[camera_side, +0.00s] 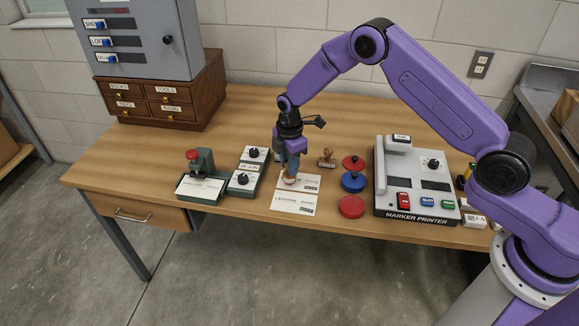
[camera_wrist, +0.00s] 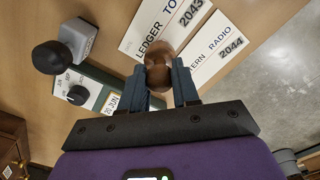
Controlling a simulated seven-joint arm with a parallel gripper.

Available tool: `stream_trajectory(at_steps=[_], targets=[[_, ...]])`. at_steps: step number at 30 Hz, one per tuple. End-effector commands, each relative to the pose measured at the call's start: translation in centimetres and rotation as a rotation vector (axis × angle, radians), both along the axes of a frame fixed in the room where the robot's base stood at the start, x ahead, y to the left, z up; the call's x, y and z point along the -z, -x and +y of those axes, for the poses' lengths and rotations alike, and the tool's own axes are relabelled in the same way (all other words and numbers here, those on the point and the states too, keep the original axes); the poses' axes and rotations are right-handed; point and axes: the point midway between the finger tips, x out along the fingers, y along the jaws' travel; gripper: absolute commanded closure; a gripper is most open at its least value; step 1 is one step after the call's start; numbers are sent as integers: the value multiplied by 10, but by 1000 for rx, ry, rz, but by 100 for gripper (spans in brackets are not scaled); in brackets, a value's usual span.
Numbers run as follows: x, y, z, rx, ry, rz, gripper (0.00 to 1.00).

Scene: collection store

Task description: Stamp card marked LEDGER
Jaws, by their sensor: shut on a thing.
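My gripper (camera_side: 290,179) is shut on a stamp with a brown wooden handle (camera_wrist: 159,70), low over the cards in the middle of the table. The card marked LEDGER (camera_wrist: 152,32) is white, reads "LEDGER TO..." and 2043, and lies just beyond the stamp in the wrist view. In the side view this card (camera_side: 308,184) is partly hidden by the gripper. The stamp's lower end is hidden, so contact with the card cannot be told. A second card (camera_wrist: 222,45), the LANTERN RADIO one marked 2044, lies beside it, nearer the table's front edge in the side view (camera_side: 293,204).
Another wooden stamp (camera_side: 326,159) stands behind the cards. Red (camera_side: 353,162) and blue (camera_side: 353,182) round pads and a red disc (camera_side: 351,206) are to the right, then the marker printer (camera_side: 412,180). Green dial devices (camera_side: 243,180) and a red-knobbed press (camera_side: 200,175) are left.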

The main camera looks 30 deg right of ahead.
Motion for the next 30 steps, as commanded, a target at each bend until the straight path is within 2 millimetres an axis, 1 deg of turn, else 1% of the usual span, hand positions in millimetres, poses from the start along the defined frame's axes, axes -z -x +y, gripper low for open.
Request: stream_trajectory(at_steps=[1,18,23,30], targets=[[-4,0,0,0,-1,-2,89],[-43,-1,0,1,-1,-3,89],[-49,0,0,1,0,-1,89],[-50,0,0,0,0,-1,89]])
